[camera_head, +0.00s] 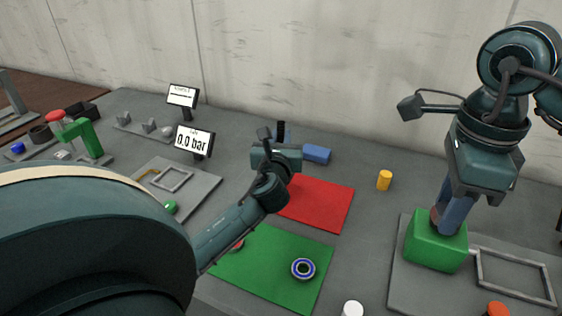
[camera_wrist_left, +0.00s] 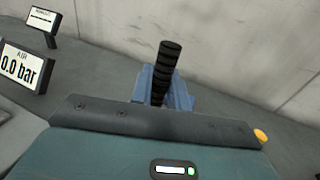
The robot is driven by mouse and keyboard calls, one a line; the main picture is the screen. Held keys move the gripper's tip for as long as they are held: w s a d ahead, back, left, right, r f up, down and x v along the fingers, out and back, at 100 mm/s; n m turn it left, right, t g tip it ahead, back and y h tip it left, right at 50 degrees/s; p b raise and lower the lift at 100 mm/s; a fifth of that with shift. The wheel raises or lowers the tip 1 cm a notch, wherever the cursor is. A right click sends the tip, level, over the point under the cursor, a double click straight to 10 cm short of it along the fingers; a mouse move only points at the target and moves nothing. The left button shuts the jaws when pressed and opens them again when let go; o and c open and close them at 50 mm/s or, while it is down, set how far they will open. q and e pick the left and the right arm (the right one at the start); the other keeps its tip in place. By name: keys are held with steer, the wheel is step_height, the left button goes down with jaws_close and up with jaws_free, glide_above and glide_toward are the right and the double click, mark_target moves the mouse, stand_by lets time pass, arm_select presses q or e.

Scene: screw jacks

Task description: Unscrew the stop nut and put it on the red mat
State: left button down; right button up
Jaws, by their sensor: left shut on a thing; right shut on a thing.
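My left gripper (camera_head: 280,145) is shut on a black ribbed rod (camera_wrist_left: 165,70), which sticks up between its blue fingers. It is above the table by the far edge of the red mat (camera_head: 323,203). My right gripper (camera_head: 446,220) points down at the top of a green block (camera_head: 436,246). It is shut on a small reddish-brown piece (camera_head: 435,216), mostly hidden by the fingers. A blue ring with a pale inner rim (camera_head: 303,269) lies on the green mat (camera_head: 262,275). I cannot tell for certain which part is the stop nut. The visible part of the red mat is bare.
A blue block (camera_head: 316,154) lies behind the red mat. A yellow cylinder (camera_head: 384,180) stands to its right. A white cylinder (camera_head: 352,309) and an orange piece (camera_head: 497,309) are in front. A "0.0 bar" display (camera_head: 195,141) stands at left. The table between yellow and white cylinders is clear.

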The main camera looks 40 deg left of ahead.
arm_select(q)
steer(key=shift+f+b, duration=0.5)
steer(key=shift+f, duration=1.9)
steer(key=shift+f, duration=0.15)
steer(key=c, duration=1.3)
jaws_free()
steer(key=shift+f, duration=0.15)
steer(key=shift+c, duration=0.2)
